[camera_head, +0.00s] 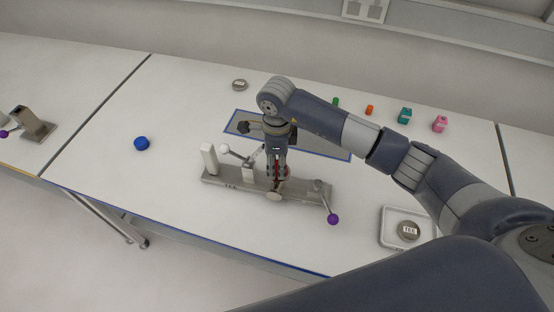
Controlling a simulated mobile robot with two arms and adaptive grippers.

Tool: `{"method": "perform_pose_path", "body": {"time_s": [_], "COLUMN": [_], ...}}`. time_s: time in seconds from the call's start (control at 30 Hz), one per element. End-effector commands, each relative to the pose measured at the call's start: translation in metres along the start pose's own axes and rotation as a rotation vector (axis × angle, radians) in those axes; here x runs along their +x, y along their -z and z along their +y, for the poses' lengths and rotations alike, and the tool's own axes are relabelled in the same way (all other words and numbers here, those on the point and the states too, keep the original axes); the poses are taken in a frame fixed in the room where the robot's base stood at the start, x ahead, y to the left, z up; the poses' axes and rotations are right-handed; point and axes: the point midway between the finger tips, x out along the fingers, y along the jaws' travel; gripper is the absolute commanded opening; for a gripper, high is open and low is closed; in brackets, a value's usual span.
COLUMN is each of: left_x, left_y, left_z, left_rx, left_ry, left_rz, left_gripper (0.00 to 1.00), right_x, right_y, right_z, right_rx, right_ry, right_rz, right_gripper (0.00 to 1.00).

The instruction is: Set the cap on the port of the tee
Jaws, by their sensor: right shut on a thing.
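My right gripper (277,178) points down over the middle of a grey metal fixture (225,178). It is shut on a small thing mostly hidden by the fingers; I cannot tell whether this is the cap. A pale round metal part (274,197) shows at the fixture's front edge, just below the fingertips. The tee and its port cannot be told apart clearly behind the gripper. The fixture has a white upright block (209,157), a white-ball lever (225,148) and a purple-ball lever (333,219). My left gripper is out of view.
Small coloured items, including a teal one (404,116), stand back right. A blue-edged grey mat (325,147) lies behind the fixture.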

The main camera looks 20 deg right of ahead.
Motion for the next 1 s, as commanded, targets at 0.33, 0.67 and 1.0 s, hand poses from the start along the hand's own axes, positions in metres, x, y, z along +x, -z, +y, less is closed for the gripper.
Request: {"method": "perform_pose_path", "body": {"time_s": [0.33, 0.67, 1.0], "left_x": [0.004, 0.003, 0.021], "left_y": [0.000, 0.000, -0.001], "left_z": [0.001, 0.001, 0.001], "left_rx": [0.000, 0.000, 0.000], "left_ry": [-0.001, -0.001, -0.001], "left_rz": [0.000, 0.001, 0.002], "left_gripper": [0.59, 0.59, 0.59], "right_x": [0.003, 0.002, -0.044], "right_y": [0.000, 0.000, 0.000], "right_z": [0.000, 0.000, -0.002], "right_rx": [0.001, 0.001, -0.002], "right_ry": [0.000, 0.000, 0.007], "right_rz": [0.001, 0.001, -0.002], "right_gripper": [0.60, 0.60, 0.60]}}
